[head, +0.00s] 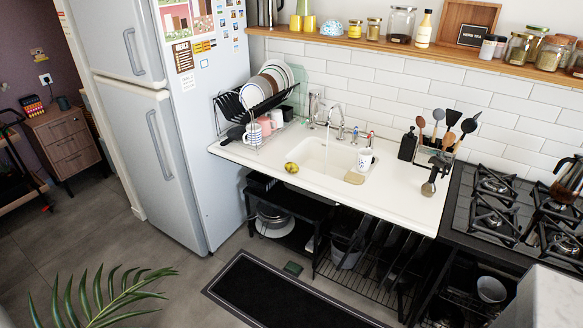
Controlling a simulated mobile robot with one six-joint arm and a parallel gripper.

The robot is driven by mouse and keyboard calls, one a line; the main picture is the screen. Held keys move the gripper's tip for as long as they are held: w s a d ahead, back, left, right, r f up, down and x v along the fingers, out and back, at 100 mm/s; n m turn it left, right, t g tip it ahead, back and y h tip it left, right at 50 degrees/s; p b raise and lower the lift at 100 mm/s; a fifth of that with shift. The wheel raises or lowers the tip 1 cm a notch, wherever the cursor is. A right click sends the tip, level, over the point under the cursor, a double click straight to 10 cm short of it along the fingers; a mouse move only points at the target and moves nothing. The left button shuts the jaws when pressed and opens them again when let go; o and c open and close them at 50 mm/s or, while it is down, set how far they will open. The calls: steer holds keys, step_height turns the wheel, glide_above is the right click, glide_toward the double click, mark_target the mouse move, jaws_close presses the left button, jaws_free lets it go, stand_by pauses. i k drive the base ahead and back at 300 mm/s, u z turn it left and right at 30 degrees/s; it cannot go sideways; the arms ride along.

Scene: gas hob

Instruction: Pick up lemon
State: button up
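A small yellow object with dark patches, apparently the lemon (291,167), lies at the left front rim of the white sink (318,158), on the white counter (400,205). It is too small to make out in detail. My gripper is not in view, so its state and its distance from the lemon cannot be seen.
A dish rack (262,115) stands left of the sink, beside the fridge (165,110). A white cup (364,160) and a sponge (354,178) are at the sink's right. A gas hob (505,215) is at right. A dark mat (285,290) lies on the floor before the counter. A plant (100,300) is at lower left.

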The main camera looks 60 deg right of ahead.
mark_target(290, 166)
steer(key=u, duration=0.05)
steer(key=i, duration=1)
steer(key=z, duration=0.05)
